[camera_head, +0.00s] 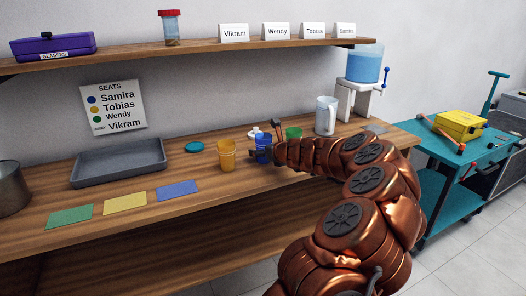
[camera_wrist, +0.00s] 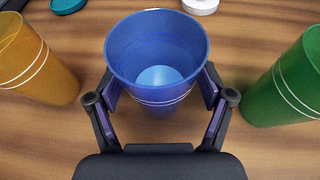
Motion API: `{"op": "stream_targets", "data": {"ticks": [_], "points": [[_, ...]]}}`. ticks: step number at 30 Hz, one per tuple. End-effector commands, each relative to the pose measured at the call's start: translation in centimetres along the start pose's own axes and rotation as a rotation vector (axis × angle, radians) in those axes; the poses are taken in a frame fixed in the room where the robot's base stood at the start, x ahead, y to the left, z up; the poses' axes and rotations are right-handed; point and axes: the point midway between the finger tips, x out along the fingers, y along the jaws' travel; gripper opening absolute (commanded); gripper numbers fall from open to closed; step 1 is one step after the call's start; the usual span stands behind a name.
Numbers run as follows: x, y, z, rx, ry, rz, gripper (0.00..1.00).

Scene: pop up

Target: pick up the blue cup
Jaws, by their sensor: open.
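In the head view the blue cup (camera_head: 264,146) is partly hidden by my gripper (camera_head: 259,154). In the wrist view my gripper (camera_wrist: 160,92) is open, with one finger on each side of the cup. The fingers are very close to its wall; I cannot tell whether they touch it.
A yellow cup (camera_head: 226,155) stands left of the blue cup and a green cup (camera_head: 293,134) right of it. A clear pitcher (camera_head: 326,116) stands farther right. A grey tray (camera_head: 118,163) and coloured mats (camera_head: 124,203) lie to the left. A shelf (camera_head: 190,54) runs above.

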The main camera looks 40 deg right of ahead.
Motion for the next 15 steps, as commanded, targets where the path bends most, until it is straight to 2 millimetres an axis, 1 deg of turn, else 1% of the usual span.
{"op": "stream_targets", "data": {"ticks": [3, 15], "points": [[-0.02, 0.02, 0.01, 0.000, 0.000, 0.000, 0.80], [-0.03, 0.03, -0.01, 0.000, 0.000, 0.001, 0.39]]}}
